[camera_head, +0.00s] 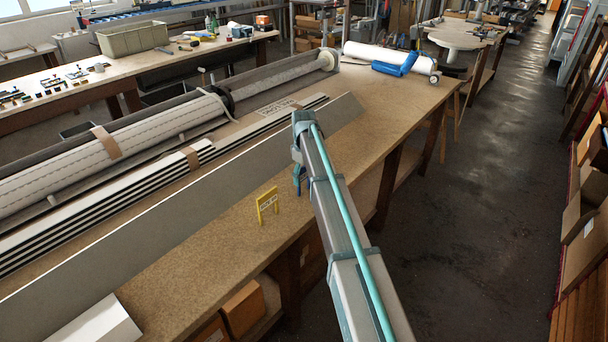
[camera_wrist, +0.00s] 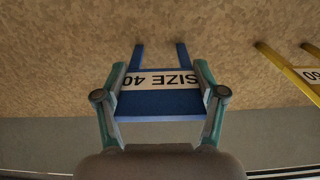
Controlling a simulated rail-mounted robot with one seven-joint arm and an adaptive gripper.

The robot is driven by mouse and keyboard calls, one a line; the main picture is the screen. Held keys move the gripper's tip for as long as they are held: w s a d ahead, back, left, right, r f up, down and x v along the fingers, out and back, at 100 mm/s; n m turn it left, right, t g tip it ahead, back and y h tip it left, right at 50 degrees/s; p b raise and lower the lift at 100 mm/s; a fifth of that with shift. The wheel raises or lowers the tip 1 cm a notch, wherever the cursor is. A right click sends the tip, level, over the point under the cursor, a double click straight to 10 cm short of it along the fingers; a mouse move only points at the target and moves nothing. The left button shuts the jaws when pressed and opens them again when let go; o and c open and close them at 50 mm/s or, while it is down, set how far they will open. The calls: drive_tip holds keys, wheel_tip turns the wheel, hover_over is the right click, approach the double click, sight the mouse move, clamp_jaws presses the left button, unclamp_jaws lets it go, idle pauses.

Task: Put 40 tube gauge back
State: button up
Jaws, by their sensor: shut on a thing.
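The blue gauge (camera_wrist: 160,101) has a white label reading "SIZE 40", upside down in the wrist view, and two blue legs. My gripper (camera_wrist: 161,88) is shut on it, one finger at each side of its plate. In the head view a small part of the blue gauge (camera_head: 298,180) shows beneath the end of my arm, near the bench's front edge. The legs point at the bench top; I cannot tell whether they touch it.
A yellow gauge (camera_head: 267,203) stands on the workbench (camera_head: 220,230) beside the blue one; its label in the wrist view (camera_wrist: 307,75) looks like 60. A long grey board (camera_head: 190,195) and striped profiles (camera_head: 150,178) lie behind.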

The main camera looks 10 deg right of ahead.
drive_tip(key=o, duration=1.6)
drive_tip(key=shift+f, duration=0.1)
wheel_tip(320, 180, up, 12)
drive_tip(key=b, duration=0.3)
drive_tip(key=shift+r, duration=0.2)
